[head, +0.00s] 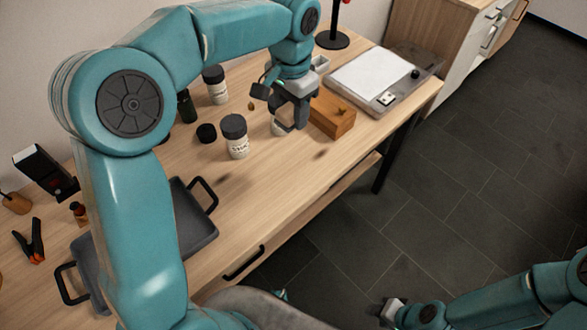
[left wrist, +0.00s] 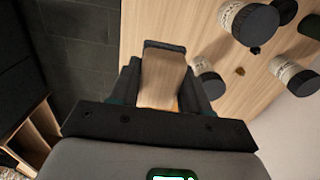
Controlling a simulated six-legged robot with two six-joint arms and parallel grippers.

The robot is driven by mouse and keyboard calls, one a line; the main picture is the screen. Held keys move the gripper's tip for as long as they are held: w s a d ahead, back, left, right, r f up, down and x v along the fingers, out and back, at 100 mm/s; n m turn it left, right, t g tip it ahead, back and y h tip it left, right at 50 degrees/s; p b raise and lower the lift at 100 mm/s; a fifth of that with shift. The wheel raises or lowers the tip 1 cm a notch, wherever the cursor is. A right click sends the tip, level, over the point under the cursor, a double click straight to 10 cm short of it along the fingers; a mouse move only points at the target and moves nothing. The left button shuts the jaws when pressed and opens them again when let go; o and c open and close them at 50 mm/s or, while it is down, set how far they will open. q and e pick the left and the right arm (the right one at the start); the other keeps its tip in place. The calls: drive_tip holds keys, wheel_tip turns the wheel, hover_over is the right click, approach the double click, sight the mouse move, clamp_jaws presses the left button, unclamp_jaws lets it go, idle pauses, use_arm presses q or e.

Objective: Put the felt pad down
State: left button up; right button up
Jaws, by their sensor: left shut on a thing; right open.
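My left gripper (head: 289,124) hangs over the table (head: 300,190), beside an orange-brown wooden block (head: 332,115). In the left wrist view my left gripper (left wrist: 165,60) has a dark grey, flat piece (left wrist: 165,46) across its fingertips, which looks like the felt pad. The gripper is shut on it. In the head view the fingers mostly hide the pad, and I cannot tell whether it touches the table. My right gripper (head: 391,311) is low at the bottom right, over the floor, open and far from the table.
A dark-lidded white jar (head: 235,137) and a black cap (head: 206,133) stand left of the left gripper. Another jar (head: 215,84) is behind. A grey-white device (head: 372,78) lies at right, a dark tray (head: 180,235) at left. The table's front middle is clear.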

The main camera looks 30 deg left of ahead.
sight(292, 171)
use_arm(q)
drive_tip(key=shift+f, duration=0.3)
wheel_tip(292, 171, down, 19)
drive_tip(key=shift+w+a+r+b, duration=0.1)
drive_tip(key=shift+w+r+b, duration=0.05)
drive_tip(key=shift+b, duration=0.55)
drive_tip(key=shift+r, duration=0.1)
drive_tip(key=shift+f, duration=0.25)
drive_tip(key=o, duration=1.1)
